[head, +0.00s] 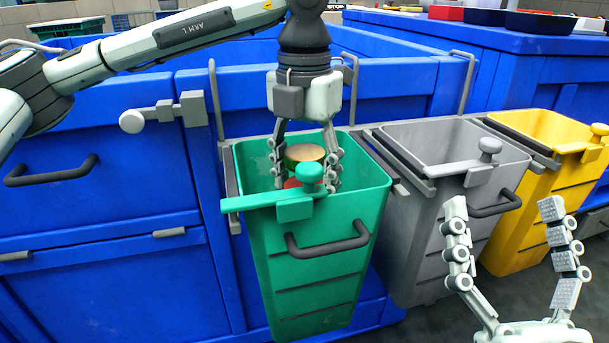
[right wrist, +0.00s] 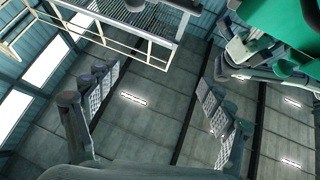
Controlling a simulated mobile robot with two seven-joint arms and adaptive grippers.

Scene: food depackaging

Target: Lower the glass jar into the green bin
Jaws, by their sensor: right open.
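The green bin (head: 318,262) stands upright in the middle of the head view, its top open. The glass jar (head: 305,153), with a gold-coloured lid and some red below, is at the bin's mouth, partly below the rim. The bin's front wall and green clamp hide its lower part. My left gripper (head: 306,180) points down into the bin with its fingers on both sides of the jar, closed around it. My right gripper (head: 503,208) is open and empty, in front of the grey bin, fingers pointing up; it also shows in the right wrist view (right wrist: 153,85).
A grey bin (head: 400,240) and a yellow bin (head: 523,233) stand right of the green one. Blue cabinets (head: 110,205) lie behind and left. A grey handle (head: 327,247) and a clamp knob (head: 308,173) stick out at the green bin's front.

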